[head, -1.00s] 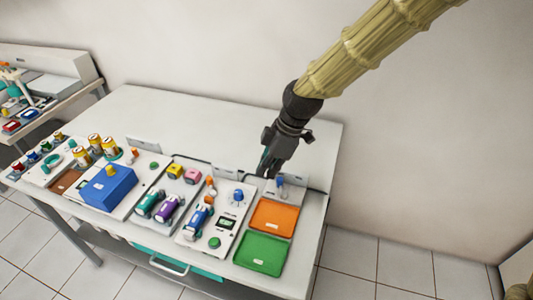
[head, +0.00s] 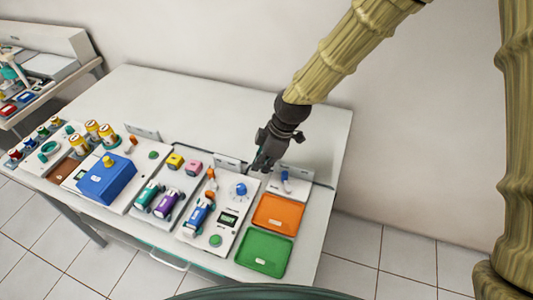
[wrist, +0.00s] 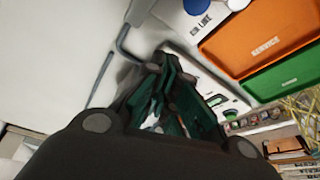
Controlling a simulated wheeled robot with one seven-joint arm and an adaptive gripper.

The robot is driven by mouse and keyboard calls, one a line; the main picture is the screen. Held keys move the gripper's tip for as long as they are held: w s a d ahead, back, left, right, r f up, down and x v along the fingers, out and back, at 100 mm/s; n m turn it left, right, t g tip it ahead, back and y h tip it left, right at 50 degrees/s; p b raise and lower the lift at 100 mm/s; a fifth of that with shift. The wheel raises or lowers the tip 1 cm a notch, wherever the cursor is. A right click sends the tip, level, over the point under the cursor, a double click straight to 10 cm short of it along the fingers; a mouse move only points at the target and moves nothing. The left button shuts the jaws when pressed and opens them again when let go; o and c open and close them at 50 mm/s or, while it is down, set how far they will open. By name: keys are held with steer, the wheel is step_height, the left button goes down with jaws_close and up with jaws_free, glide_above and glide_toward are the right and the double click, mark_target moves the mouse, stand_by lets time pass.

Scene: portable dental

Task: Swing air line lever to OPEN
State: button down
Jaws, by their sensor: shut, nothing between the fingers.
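The air line lever (head: 284,177) has a blue handle and stands on a small white panel behind the orange tray in the head view. In the wrist view its panel shows at the top with a label (wrist: 200,22) that seems to read AIR LINE, and blue parts are cut by the top edge. I cannot read whether the lever is at OPEN. My gripper (head: 261,165) is shut and empty, a little left of the lever and apart from it. Its dark green fingers (wrist: 175,100) fill the middle of the wrist view.
The orange tray (head: 278,214) and green tray (head: 264,254) lie in front of the lever panel. A panel with a blue knob (head: 240,189) and green button (head: 215,240) is left of them. A blue box (head: 106,181) stands further left. The table's back is clear.

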mark_target(287, 182)
steer(key=shift+s+a+f, duration=0.2)
steer(key=shift+s+f, duration=0.05)
steer(key=shift+f, duration=0.2)
steer(key=shift+s+d+r+p, duration=0.1)
steer(key=shift+s+d+p, duration=0.1)
steer(key=shift+p, duration=0.15)
steer(key=d, duration=0.3)
steer(key=shift+w+f+p, duration=0.25)
steer(key=shift+p, duration=0.15)
steer(key=shift+d, duration=0.2)
steer(key=shift+s, duration=0.15)
